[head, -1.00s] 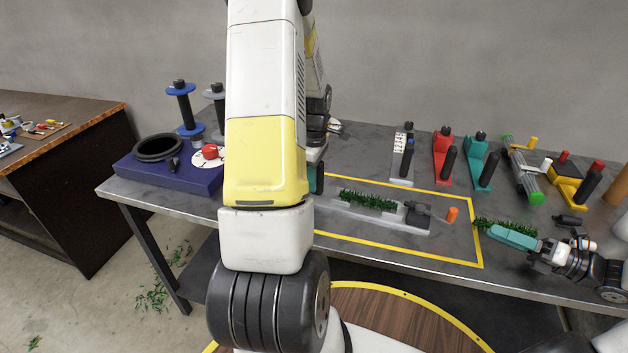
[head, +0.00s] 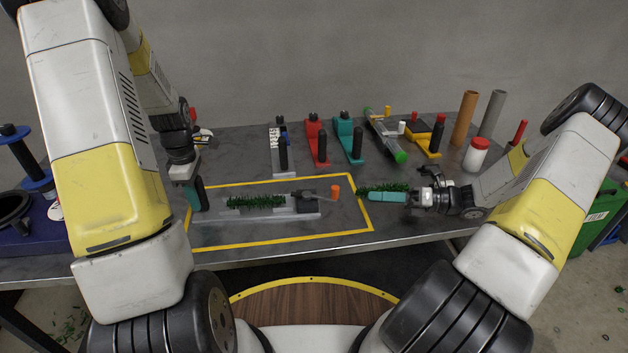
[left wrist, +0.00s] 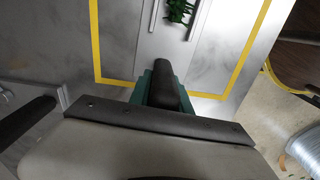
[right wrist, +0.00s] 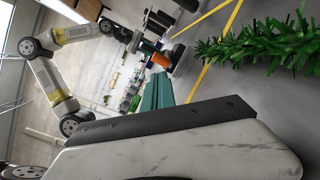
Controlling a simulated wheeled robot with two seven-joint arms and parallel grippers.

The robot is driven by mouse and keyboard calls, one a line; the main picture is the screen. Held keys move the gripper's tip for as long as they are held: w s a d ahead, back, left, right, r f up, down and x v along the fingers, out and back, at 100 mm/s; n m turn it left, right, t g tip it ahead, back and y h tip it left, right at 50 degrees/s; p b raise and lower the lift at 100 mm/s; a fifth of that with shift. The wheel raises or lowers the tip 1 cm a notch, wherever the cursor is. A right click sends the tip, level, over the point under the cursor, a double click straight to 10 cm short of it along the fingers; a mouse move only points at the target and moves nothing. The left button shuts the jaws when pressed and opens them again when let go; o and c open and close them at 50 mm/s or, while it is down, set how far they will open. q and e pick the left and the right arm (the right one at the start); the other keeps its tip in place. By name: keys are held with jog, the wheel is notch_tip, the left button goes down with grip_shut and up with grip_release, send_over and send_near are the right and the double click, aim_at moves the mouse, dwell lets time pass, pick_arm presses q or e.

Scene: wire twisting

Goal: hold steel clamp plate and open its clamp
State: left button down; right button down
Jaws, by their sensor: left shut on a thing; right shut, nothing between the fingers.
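The steel clamp plate (head: 225,216) lies on the table inside a yellow-taped rectangle, with green tinsel wire (head: 257,201) along it. A dark clamp block (head: 306,200) and an orange-tipped lever (head: 335,191) are at its right end. My left gripper (head: 197,193) is at the plate's left end, teal fingers shut on what looks like its dark grip (left wrist: 172,94). My right gripper (head: 368,196) is shut and empty, right of the orange tip and apart from it. The right wrist view shows the orange tip (right wrist: 158,60) beyond its fingers.
More green tinsel (head: 385,187) lies just behind my right gripper. Along the back stand a white-grey holder (head: 276,150), a red one (head: 316,140), a teal one (head: 347,138) and a red-lidded jar (head: 476,155). A blue spool base (head: 90,235) is at the left.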

jog(key=a+r+n+g+h, duration=0.1)
jog(key=n+g+h, duration=0.1)
jog(key=n, duration=0.1)
jog(key=w+r+n+g+h, duration=0.1)
jog(key=n+g+h, duration=0.1)
jog(key=n, duration=0.2)
jog(key=w+a+r+n+g+h, duration=0.1)
jog(key=n+g+h, duration=0.1)
jog(key=n, duration=0.2)
jog(key=shift+w+a+r+h, duration=0.15)
jog(key=shift+a+h, duration=0.15)
jog(key=w+r+n+t+h, duration=0.1)
jog(key=w+r+n+h, duration=0.5)
jog(key=r+n+h, duration=0.1)
jog(key=shift+w+d+r, duration=0.15)
jog(key=shift+d+r, duration=0.05)
jog(key=shift+r, duration=0.45)
jog(key=x, duration=1)
jog(key=s+a, duration=0.1)
jog(key=a, duration=0.1)
jog(key=shift+s+a, duration=0.3)
jog(key=shift+s, duration=0.1)
jog(key=shift+s+a, duration=0.2)
jog(key=shift+a, duration=0.1)
jog(key=shift+s, duration=0.15)
